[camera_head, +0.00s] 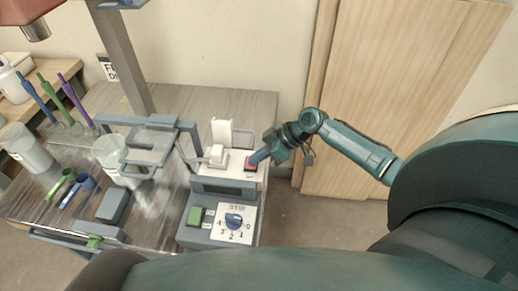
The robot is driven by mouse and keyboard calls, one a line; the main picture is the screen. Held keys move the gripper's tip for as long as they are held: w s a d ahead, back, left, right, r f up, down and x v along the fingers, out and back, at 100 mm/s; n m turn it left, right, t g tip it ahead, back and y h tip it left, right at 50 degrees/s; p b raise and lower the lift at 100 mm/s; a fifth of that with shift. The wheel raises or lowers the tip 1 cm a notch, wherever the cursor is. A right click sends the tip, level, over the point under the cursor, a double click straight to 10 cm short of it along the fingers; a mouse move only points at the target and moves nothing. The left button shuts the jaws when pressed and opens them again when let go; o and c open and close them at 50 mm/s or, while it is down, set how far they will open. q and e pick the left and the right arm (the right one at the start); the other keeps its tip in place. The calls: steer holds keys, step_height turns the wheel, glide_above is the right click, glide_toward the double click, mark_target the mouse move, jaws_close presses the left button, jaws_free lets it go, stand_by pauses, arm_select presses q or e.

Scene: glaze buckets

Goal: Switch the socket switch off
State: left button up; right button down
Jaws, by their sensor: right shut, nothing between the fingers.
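A white socket block (231,177) sits on the workbench, with a white plug (216,154) on its left part. A small red socket switch (250,166) is on its right part. My right gripper (257,158) comes in from the right. Its fingers are shut and empty, with the tips right at the switch and partly covering it. I cannot tell whether the tips touch it, or which way the switch is tipped. My left gripper is not in view.
In front of the socket stands a grey stirrer unit with a blue STIR dial (235,220) and a green button (196,215). Left are a grey frame (150,122), a bucket (110,153) and coloured sticks (73,99). A wooden door (400,70) is behind my right arm.

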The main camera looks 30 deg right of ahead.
steer(key=shift+s+a+f, duration=0.1)
steer(key=shift+s+f, duration=0.1)
steer(key=shift+f, duration=0.2)
steer(key=shift+s+n+t+h, duration=0.1)
steer(key=shift+n+t+h, duration=0.2)
steer(key=shift+t+h, duration=0.15)
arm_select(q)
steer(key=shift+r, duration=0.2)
arm_select(e)
steer(key=shift+f, duration=0.15)
